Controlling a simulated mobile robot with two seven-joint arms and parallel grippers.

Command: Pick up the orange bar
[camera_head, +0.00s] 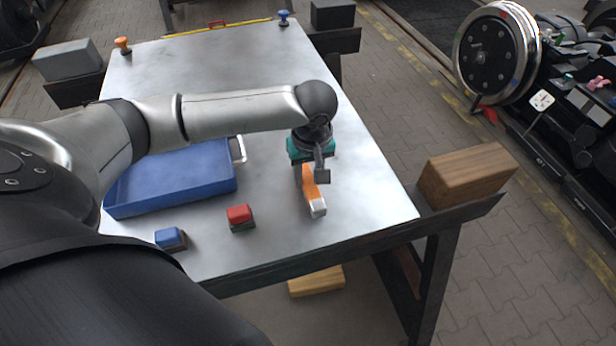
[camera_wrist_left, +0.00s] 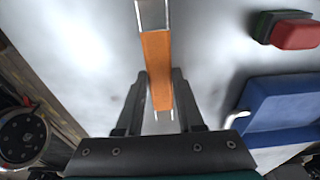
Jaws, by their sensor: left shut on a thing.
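The orange bar (camera_head: 310,188) has a pale metal end and lies along the near right part of the metal table. My left gripper (camera_head: 308,176) comes down over its far part from above. In the left wrist view the bar (camera_wrist_left: 157,62) runs between the two fingers of the gripper (camera_wrist_left: 158,100), which is shut on it. Part of the bar is hidden by the gripper in the head view. I cannot tell whether the bar touches the table. My right gripper is not in view.
A blue tray (camera_head: 176,205) with a pale handle stands left of the bar. A red block (camera_head: 239,213) and a blue block (camera_head: 168,238) lie near the front edge. A wooden block (camera_head: 466,174) sits beyond the right edge. The table's right side is clear.

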